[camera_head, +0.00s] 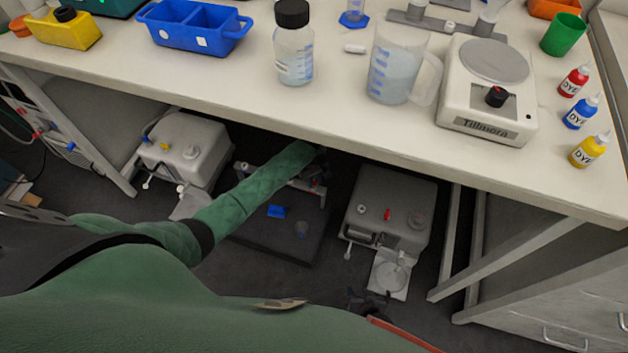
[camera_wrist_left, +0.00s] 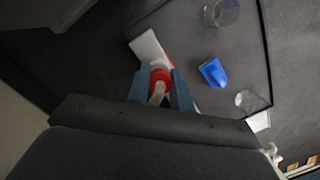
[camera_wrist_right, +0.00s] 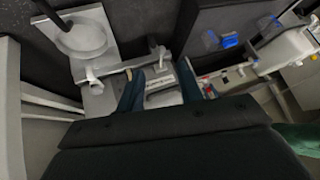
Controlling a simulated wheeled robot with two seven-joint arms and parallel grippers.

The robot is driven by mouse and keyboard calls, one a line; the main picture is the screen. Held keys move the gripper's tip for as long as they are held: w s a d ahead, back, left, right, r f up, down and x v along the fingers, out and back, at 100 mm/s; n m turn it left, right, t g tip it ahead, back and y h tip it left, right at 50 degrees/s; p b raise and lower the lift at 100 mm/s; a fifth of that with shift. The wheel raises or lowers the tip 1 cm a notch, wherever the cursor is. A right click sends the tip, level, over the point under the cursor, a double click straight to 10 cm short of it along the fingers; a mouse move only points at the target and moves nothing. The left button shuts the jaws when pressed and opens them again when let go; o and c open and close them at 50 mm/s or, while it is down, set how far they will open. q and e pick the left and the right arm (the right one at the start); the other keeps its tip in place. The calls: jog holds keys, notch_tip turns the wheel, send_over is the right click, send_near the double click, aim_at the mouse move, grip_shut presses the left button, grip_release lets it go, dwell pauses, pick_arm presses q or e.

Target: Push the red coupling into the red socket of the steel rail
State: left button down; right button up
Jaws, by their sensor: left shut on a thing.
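My left gripper (camera_wrist_left: 160,82) is shut on the red coupling (camera_wrist_left: 160,74), which sits between its two blue-grey fingers with a pale stub below it. Just beyond it in the left wrist view is the pale steel rail (camera_wrist_left: 147,48), with a bit of red at its edge. I cannot tell whether the coupling touches the red socket, which the gripper and coupling largely hide. In the head view my left arm reaches under the bench to the rail (camera_head: 303,185); the gripper is mostly hidden there. My right gripper (camera_wrist_right: 157,82) is open, near the right-hand white unit.
White bioreactor units stand under the bench at left (camera_head: 185,145) and right (camera_head: 395,200). A dark platform (camera_head: 275,245) between them carries a blue block (camera_head: 276,211) and a clear cup (camera_head: 301,229). The bench edge overhangs my left arm. A bottle (camera_head: 294,50) and a jug (camera_head: 393,70) stand above.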

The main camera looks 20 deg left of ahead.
pick_arm(q)
jog(key=shift+f, duration=0.2)
pick_arm(e)
jog(key=shift+w+r, duration=0.4)
jog(key=shift+w, duration=0.3)
